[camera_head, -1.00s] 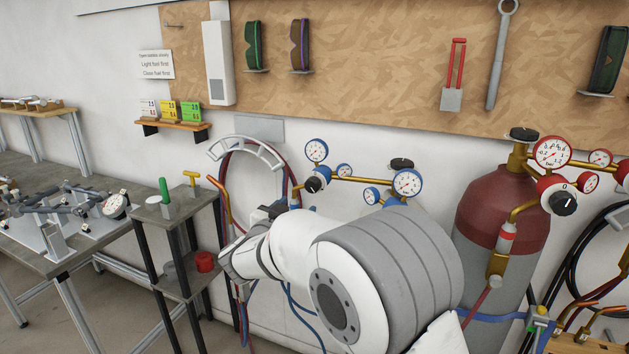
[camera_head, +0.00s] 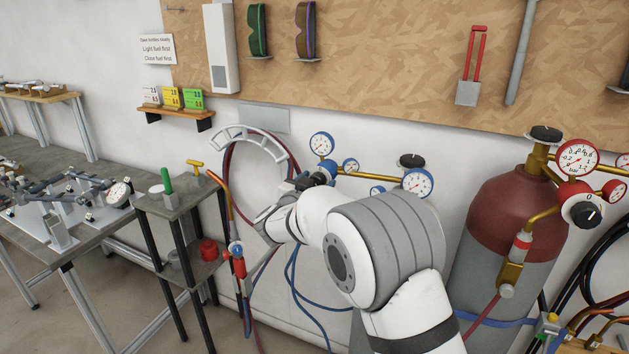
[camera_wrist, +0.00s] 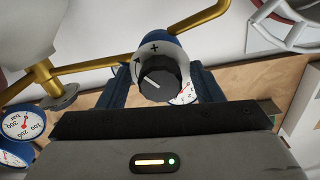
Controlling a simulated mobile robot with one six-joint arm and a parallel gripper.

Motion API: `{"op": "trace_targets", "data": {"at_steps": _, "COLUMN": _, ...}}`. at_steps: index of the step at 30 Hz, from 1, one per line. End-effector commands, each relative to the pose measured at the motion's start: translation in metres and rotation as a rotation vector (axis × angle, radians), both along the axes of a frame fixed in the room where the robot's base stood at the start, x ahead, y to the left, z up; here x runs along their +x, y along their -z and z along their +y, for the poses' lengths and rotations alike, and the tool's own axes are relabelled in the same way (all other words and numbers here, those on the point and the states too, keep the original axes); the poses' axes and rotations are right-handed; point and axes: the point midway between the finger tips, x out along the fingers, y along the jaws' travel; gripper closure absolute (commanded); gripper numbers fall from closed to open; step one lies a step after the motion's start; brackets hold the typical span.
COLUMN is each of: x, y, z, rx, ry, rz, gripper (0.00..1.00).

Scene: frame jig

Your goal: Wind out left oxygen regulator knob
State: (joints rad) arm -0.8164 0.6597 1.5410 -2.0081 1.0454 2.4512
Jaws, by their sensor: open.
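The left oxygen regulator knob (camera_wrist: 158,76) is black with a white pointer line, on a blue-rimmed white face with a plus sign and an arrow. In the wrist view it shows between the two dark fingers of my gripper (camera_wrist: 163,84). The fingers are open, one on each side, with no clear contact visible. In the head view my gripper (camera_head: 303,183) is at the blue regulator (camera_head: 326,171) on the wall side, and my arm and gripper hide most of the knob. Blue-rimmed gauges (camera_head: 321,144) sit above and beside it.
A brass pipe (camera_head: 372,177) runs right from the regulator to a black-topped valve (camera_head: 412,160). A red-topped cylinder (camera_head: 510,215) with red gauges stands at right. A hose hanger (camera_head: 240,140) and a torch (camera_head: 238,262) are at left, beside a small stand (camera_head: 180,200).

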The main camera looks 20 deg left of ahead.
Motion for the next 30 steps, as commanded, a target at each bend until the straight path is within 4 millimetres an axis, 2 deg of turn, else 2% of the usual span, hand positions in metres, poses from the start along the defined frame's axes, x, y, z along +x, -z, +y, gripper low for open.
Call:
{"op": "trace_targets", "data": {"at_steps": 6, "x": -0.0001, "y": 0.0003, "z": 0.0006, "rx": 0.0, "ry": -0.001, "rz": 0.0, "gripper": 0.41}}
{"op": "trace_targets", "data": {"at_steps": 22, "x": -0.0009, "y": 0.0002, "z": 0.0014, "rx": 0.0, "ry": -0.002, "rz": 0.001, "gripper": 0.84}}
{"op": "trace_targets", "data": {"at_steps": 30, "x": -0.0013, "y": 0.0028, "z": 0.0018, "rx": -0.012, "ry": -0.003, "rz": 0.002, "gripper": 0.85}}
